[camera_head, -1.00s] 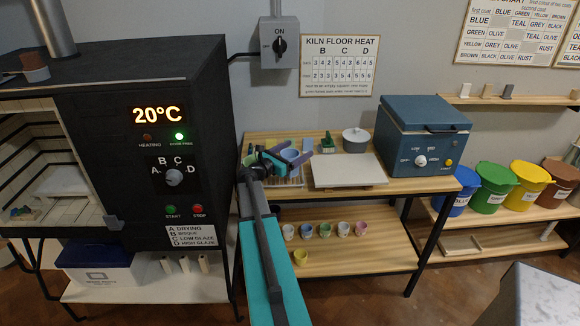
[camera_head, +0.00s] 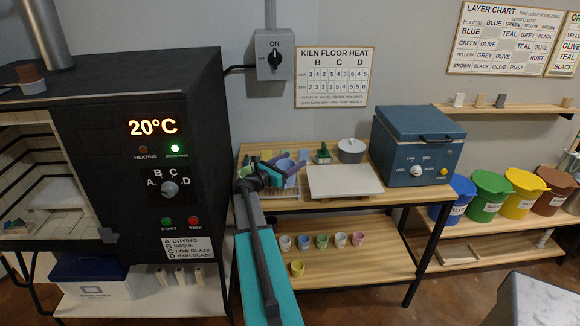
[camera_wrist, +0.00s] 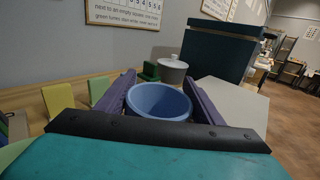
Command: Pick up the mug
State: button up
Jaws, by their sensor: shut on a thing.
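The mug (camera_wrist: 160,101) is light blue and round-mouthed, and it sits between the two purple fingers of my gripper in the wrist view. Its inside looks empty, and its lower part is hidden by the dark bar of my gripper. In the head view the mug (camera_head: 285,166) shows small and partly covered by my gripper (camera_head: 291,170), at the left part of the table's top. My gripper is shut on the mug, one finger on each side. I cannot tell whether the mug touches the table.
A pale slab (camera_head: 343,181) lies right of my gripper, with a lidded grey pot (camera_head: 351,150) behind it and a blue box-shaped device (camera_head: 416,146) farther right. Coloured tiles (camera_wrist: 58,99) stand left of the mug. The kiln (camera_head: 140,130) stands close on the left. Several small cups fill part of the lower shelf (camera_head: 370,260).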

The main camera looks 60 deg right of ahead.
jog(key=shift+r+b, duration=0.35)
jog(key=shift+r, duration=0.25)
jog(key=s+a+r+p, duration=0.1)
jog(key=s+a+r, duration=0.1)
jog(key=s+a, duration=0.8)
jog(key=a, duration=0.4)
jog(key=shift+s+a+r, duration=0.15)
jog(key=shift+s+a, duration=0.05)
jog(key=shift+a, duration=0.05)
dwell(1.1)
